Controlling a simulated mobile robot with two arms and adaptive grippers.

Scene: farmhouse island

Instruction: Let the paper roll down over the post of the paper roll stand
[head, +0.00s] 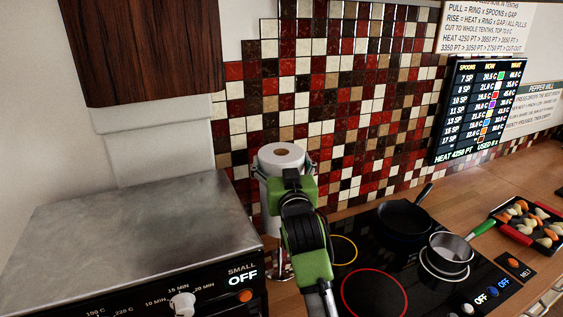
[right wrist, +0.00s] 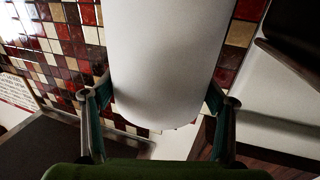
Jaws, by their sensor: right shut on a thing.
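The white paper roll (head: 270,222) is upright in the head view, between the oven and the cooktop, its open core facing up. My right gripper (head: 283,168) is shut around its upper part, one finger on each side. In the right wrist view the roll (right wrist: 165,60) fills the space between the fingers (right wrist: 158,105). A shiny metal piece (head: 279,268), which looks like part of the paper roll stand, shows below the roll beside my arm. The post is hidden, so I cannot tell whether it is inside the core. My left gripper is not in view.
A steel-topped oven (head: 130,225) stands close on the left. A black cooktop (head: 375,285) with a frying pan (head: 404,218) and a saucepan (head: 450,250) lies on the right. A tray of vegetables (head: 530,225) is farther right. A tiled wall (head: 330,90) rises behind the roll.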

